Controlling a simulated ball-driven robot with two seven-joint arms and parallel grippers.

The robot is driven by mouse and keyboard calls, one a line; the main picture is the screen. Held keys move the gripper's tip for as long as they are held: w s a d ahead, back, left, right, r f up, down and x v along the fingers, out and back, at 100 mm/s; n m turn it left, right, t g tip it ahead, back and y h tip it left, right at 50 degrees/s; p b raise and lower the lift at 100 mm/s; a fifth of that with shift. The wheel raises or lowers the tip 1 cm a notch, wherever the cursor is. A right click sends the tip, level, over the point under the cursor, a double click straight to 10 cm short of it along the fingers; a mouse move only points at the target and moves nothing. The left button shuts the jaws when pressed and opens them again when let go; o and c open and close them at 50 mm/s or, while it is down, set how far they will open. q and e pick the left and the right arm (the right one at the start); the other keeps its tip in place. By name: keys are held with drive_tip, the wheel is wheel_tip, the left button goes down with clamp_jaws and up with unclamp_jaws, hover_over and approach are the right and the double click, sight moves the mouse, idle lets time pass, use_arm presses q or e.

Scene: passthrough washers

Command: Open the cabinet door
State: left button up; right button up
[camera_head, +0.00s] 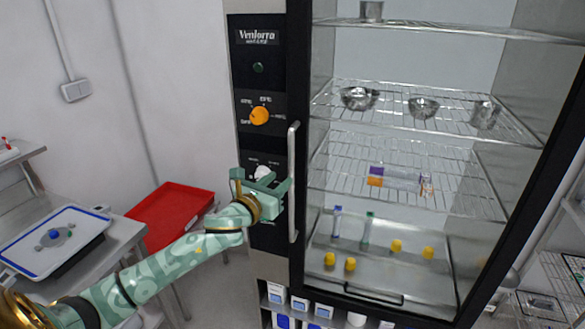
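The cabinet (297,65) is a tall unit with a black-framed glass front, marked "Ventorra" at the top of its control panel. Its door looks shut, and the shelves show through it. The long vertical metal door handle (293,200) is at the left edge of the glass front. My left gripper (262,180) is mint green and in front of the control panel, just left of the handle. Its fingers are apart and nothing shows between them. I cannot tell whether the right finger touches the handle. My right gripper is not in view.
The panel has an orange knob (259,116) and a white knob (263,172) close to the gripper. Metal bowls (360,98) and capped tubes stand on the cabinet shelves. A red tray (170,215) and a steel table with a white tray (52,243) are at left.

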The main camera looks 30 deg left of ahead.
sight(290, 171)
use_arm(q)
drive_tip(key=w, duration=0.7)
drive_tip(key=shift+w+a, duration=0.15)
drive_tip(key=shift+w, duration=0.15)
drive_tip(key=shift+c, duration=0.3)
drive_tip(key=shift+s, duration=0.1)
clamp_jaws()
